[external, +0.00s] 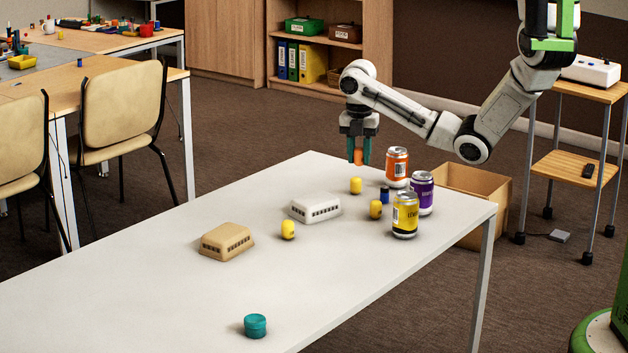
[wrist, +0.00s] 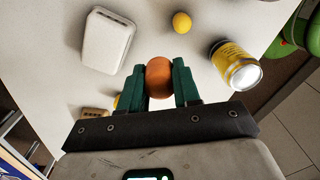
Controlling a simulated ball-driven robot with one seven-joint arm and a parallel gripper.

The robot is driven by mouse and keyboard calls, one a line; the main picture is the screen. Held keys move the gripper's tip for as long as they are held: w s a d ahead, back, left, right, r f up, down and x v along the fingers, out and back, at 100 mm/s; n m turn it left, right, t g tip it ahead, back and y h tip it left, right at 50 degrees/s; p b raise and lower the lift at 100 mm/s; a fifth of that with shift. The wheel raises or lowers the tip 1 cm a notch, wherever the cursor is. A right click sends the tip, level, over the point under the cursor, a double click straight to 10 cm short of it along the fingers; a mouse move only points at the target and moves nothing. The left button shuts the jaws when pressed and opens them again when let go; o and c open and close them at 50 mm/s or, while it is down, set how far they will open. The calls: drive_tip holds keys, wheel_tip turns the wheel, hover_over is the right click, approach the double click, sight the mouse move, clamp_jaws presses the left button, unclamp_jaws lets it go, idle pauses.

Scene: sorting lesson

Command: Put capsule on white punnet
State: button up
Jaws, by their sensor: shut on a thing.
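My gripper (external: 358,150) is shut on the orange capsule (external: 357,158) and holds it above the far end of the white table, close to the cans. In the wrist view the capsule (wrist: 159,78) sits between the two dark green fingers. The white punnet (external: 315,207) stands on the table, nearer the camera and to the left of the gripper. It looks bottom-up, with a flat closed top and slots along its side. In the wrist view the white punnet (wrist: 107,40) lies up and left of the fingers, apart from them, with its top bare.
A tan punnet (external: 227,242) stands left of the white one. Yellow pieces (external: 288,229) and a blue piece (external: 384,195) stand around. Orange (external: 396,166), purple (external: 421,192) and yellow (external: 405,215) cans stand at the right. A teal piece (external: 255,325) is in front; the table between is clear.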

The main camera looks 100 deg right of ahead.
drive_tip(key=b, duration=0.7)
hover_over(332, 198)
drive_tip(key=s+a, duration=0.1)
wheel_tip(332, 198, down, 6)
drive_tip(key=shift+s+r, duration=0.15)
drive_tip(key=shift+r, duration=0.05)
drive_tip(key=shift+w+d+f, duration=0.1)
drive_tip(key=shift+w+d, duration=0.1)
drive_tip(key=shift+w, duration=0.1)
drive_tip(key=shift+w+d+f, duration=0.25)
drive_tip(key=shift+w+f, duration=0.2)
drive_tip(key=shift+f, duration=1.75)
drive_tip(key=o, duration=1)
drive_tip(key=shift+f, duration=0.1)
